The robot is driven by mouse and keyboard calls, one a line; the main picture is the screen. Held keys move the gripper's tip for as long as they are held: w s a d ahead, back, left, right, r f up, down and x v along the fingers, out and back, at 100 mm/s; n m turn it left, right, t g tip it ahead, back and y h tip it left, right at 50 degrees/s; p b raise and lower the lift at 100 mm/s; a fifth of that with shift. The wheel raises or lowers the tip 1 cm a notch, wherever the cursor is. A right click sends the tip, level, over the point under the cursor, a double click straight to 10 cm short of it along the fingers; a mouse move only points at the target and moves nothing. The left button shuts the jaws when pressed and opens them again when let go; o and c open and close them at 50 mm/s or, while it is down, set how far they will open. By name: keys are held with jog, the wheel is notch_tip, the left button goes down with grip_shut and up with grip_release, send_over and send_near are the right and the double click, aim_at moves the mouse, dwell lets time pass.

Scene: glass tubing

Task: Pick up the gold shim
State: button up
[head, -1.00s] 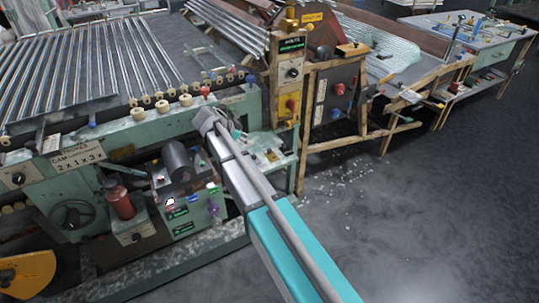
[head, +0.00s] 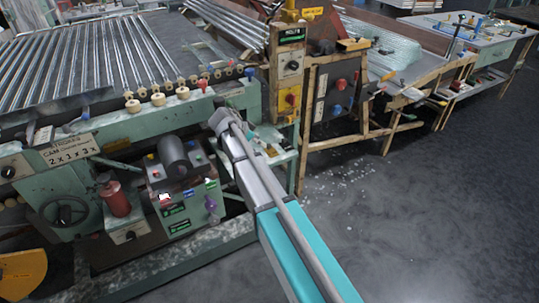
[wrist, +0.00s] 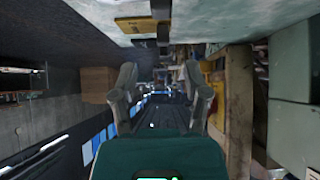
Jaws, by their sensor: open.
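I cannot identify the gold shim with certainty in either view. A flat tan-gold piece (head: 353,45) lies on top of the dark control box in the head view and may be it. A yellow-gold piece (wrist: 142,24) with a dark part across it shows at the top of the wrist view; I cannot tell if it is the same thing. My gripper (wrist: 163,92) is open in the wrist view, with nothing between its two fingers. In the head view my arm reaches to the machine's right end, and its fingertips are hidden or too small to tell.
A green machine (head: 120,140) with glass tubes (head: 110,60) and knobs lies left of my arm. A wooden-framed control box (head: 335,90) and a bench (head: 410,85) stand to the right. The floor (head: 400,200) at right is open, with white bits scattered on it.

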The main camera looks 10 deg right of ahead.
aim_at(269, 144)
jog(key=shift+w+d+f, duration=0.1)
jog(key=shift+d+f, duration=0.25)
jog(key=shift+b+x, duration=1.95)
jog(key=shift+x, duration=0.65)
jog(key=shift+w+r, duration=0.1)
jog(key=shift+w, duration=0.05)
jog(key=shift+c, duration=0.3)
grip_shut()
